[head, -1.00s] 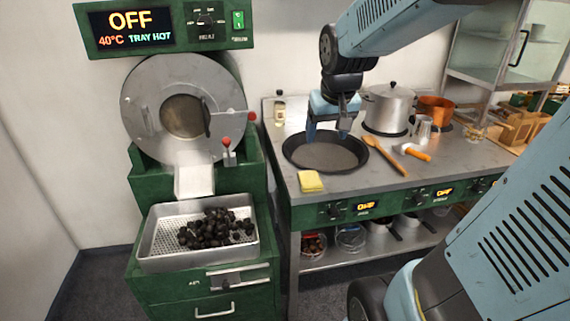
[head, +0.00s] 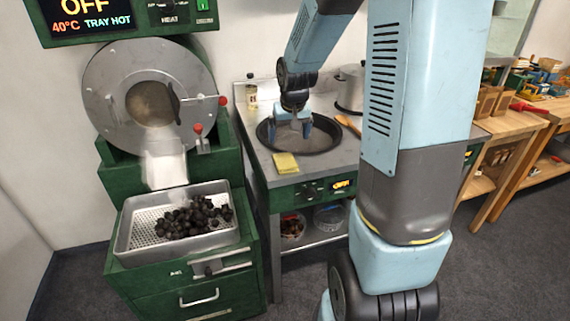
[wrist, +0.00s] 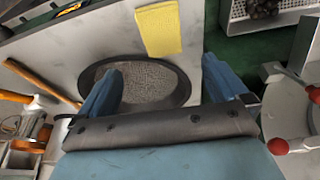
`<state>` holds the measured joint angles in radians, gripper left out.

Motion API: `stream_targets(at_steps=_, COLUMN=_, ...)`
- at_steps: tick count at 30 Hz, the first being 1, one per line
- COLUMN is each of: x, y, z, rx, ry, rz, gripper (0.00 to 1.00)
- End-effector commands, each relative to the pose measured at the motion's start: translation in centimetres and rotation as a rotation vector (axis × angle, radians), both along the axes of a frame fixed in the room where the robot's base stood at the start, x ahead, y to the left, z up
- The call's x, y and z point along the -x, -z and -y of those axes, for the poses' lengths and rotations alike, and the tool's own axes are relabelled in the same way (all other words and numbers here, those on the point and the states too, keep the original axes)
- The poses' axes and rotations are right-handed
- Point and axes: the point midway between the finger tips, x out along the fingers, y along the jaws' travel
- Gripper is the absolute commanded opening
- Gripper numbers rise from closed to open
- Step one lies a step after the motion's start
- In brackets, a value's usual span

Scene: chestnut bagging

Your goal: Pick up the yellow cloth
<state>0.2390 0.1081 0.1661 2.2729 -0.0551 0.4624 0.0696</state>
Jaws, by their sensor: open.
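The yellow cloth (head: 286,163) lies flat on the metal counter at its front left edge, in front of the dark round pan (head: 322,134). In the wrist view the cloth (wrist: 160,29) is at the top middle, beyond the fingertips, with the pan (wrist: 150,84) just below it. My gripper (head: 290,133) is above the left part of the pan, behind the cloth and apart from it. Its two blue fingers, also in the wrist view (wrist: 160,78), are spread with nothing between them.
A roaster (head: 150,95) stands left of the counter, with a metal tray (head: 128,232) of dark chestnuts below. A wooden spoon (head: 347,124) and a steel pot (head: 350,88) are right of the pan. A small bottle (head: 251,95) stands at the counter's back left.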

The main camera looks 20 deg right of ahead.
Motion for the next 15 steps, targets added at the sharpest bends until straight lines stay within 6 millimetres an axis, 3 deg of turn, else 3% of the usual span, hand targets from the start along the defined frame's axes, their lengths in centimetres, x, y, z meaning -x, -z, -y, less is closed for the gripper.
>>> stream_targets(at_steps=9, x=-1.3, y=4.5, z=0.1, rx=0.000, ry=-0.002, rz=-0.003, gripper=1.00)
stream_targets(at_steps=15, x=-1.7, y=5.8, z=0.1, rx=0.000, ry=-0.002, rz=-0.001, gripper=1.00)
